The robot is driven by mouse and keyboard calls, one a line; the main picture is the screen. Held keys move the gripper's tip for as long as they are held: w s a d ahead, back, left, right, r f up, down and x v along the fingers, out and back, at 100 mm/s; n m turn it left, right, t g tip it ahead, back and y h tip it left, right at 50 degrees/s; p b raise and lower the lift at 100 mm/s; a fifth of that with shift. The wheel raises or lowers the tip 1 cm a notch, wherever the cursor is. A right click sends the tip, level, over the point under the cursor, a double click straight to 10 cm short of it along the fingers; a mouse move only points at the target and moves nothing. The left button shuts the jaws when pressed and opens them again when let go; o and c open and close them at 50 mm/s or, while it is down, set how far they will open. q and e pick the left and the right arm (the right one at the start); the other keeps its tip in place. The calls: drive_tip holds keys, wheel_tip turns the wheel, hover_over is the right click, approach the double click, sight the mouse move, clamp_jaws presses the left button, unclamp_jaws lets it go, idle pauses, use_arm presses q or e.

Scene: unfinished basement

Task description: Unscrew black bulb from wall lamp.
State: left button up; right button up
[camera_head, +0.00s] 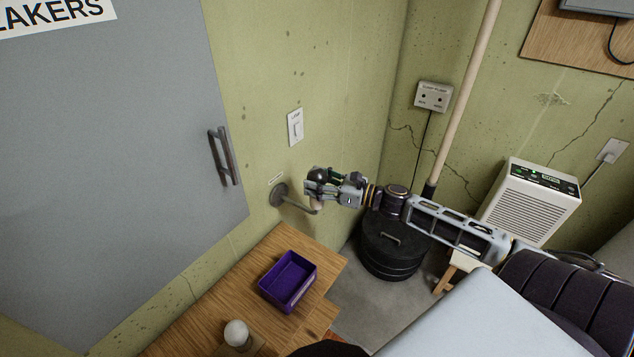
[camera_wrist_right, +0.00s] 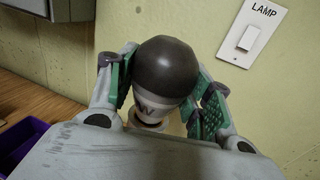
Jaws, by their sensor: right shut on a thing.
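The wall lamp (camera_head: 281,195) is a round base on the green wall with a short arm reaching out to a socket. The black bulb (camera_wrist_right: 166,72) sits upright above a pale collar in the right wrist view, between the green finger pads. In the head view the bulb (camera_head: 317,173) shows as a small dark dome at the lamp's end. My right gripper (camera_head: 318,187) is shut on the bulb from the right side. Whether the bulb's thread is still in the socket cannot be told. My left gripper is not in view.
A purple tray (camera_head: 309,283) and a white bulb (camera_head: 237,333) in a holder stand on the wooden bench (camera_head: 228,291) below. A lamp switch (camera_head: 295,127) is on the wall above. A grey cabinet (camera_head: 110,150) stands at left, and a black lidded bin (camera_head: 391,252) is below my right arm.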

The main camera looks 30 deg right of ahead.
sight(322, 169)
drive_tip(key=shift+n+g+y, duration=0.5)
drive_tip(key=shift+y, duration=0.1)
drive_tip(key=shift+n+g+y+b, duration=0.5)
drive_tip(key=shift+y, duration=0.1)
drive_tip(key=shift+n+g+y+b, duration=0.65)
drive_tip(key=shift+n+g+y, duration=0.05)
drive_tip(key=shift+g, duration=0.2)
drive_tip(key=shift+n+g+y+b, duration=0.3)
drive_tip(key=shift+n+g+b, duration=0.1)
drive_tip(key=shift+g+b, duration=0.1)
drive_tip(key=shift+g, duration=0.3)
drive_tip(key=shift+n+g+y+b, duration=1.2)
drive_tip(key=shift+n+g+b, duration=0.6)
drive_tip(key=shift+g+b, duration=0.45)
drive_tip(key=shift+n+g+y+b, duration=0.3)
drive_tip(key=shift+n+g+b, duration=0.35)
drive_tip(key=shift+n+g, duration=0.9)
drive_tip(key=shift+n+g+b, duration=0.35)
drive_tip(key=shift+n+g, duration=0.6)
drive_tip(key=shift+g, duration=1.45)
drive_tip(key=shift+r+p, duration=1.8)
drive_tip(key=shift+p, duration=0.2)
